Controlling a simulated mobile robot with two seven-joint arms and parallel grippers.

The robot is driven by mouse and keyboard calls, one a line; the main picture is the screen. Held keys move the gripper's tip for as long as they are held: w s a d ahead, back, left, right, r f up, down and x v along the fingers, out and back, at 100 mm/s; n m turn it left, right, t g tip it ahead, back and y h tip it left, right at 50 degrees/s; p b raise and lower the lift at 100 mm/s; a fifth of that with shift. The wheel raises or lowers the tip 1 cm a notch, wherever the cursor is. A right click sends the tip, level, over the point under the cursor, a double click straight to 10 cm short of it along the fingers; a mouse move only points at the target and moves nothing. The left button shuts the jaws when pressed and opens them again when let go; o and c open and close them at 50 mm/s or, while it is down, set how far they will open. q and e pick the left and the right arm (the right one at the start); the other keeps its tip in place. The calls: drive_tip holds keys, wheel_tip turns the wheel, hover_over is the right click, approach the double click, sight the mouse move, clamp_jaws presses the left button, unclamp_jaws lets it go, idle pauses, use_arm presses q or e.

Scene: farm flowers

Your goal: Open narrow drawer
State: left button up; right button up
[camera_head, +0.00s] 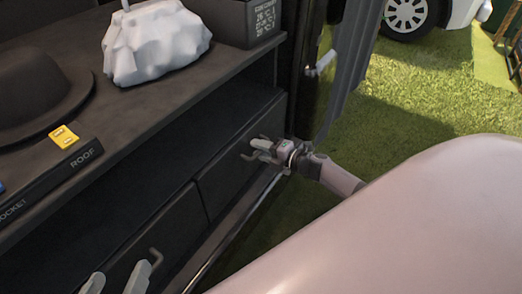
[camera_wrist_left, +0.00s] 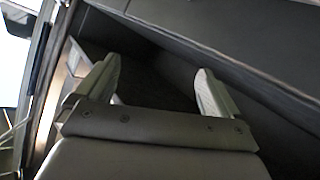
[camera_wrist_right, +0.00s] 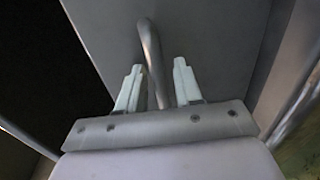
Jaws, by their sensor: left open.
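The narrow drawer (camera_head: 225,180) is the shorter dark front at the right end of the black cabinet, and it looks closed. Its curved metal handle (camera_head: 247,157) sticks out from the front. My right gripper (camera_head: 262,147) is at this handle. In the right wrist view the handle (camera_wrist_right: 150,50) passes between the fingers of my right gripper (camera_wrist_right: 157,85), with gaps visible, so the gripper is open around it. My left gripper (camera_head: 118,282) is open and empty, low in front of the wider drawer; the left wrist view shows its spread fingers (camera_wrist_left: 155,88).
The wider drawer (camera_head: 120,240) with its own handle (camera_head: 155,257) is to the left. The cabinet top (camera_head: 100,110) carries a dark hat (camera_head: 40,75), a white lumpy object (camera_head: 155,42), a black box (camera_head: 240,20) and a yellow item (camera_head: 63,137). Grass (camera_head: 420,110) lies to the right.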

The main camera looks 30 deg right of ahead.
clamp_jaws()
use_arm(q)
drive_tip(key=a+y+p, duration=0.1)
drive_tip(key=a+p, duration=0.1)
drive_tip(key=p, duration=0.1)
drive_tip(key=s+a+r+y+p, duration=0.1)
drive_tip(key=a+p, duration=0.1)
drive_tip(key=shift+m+y, duration=0.3)
drive_tip(key=shift+m, duration=0.1)
use_arm(e)
drive_tip(key=f+v, duration=0.3)
drive_tip(key=v, duration=1.1)
drive_tip(key=s+d+f+v, duration=0.1)
drive_tip(key=f+v, duration=0.2)
drive_tip(key=v, duration=1.1)
unclamp_jaws()
drive_tip(key=shift+a, duration=0.1)
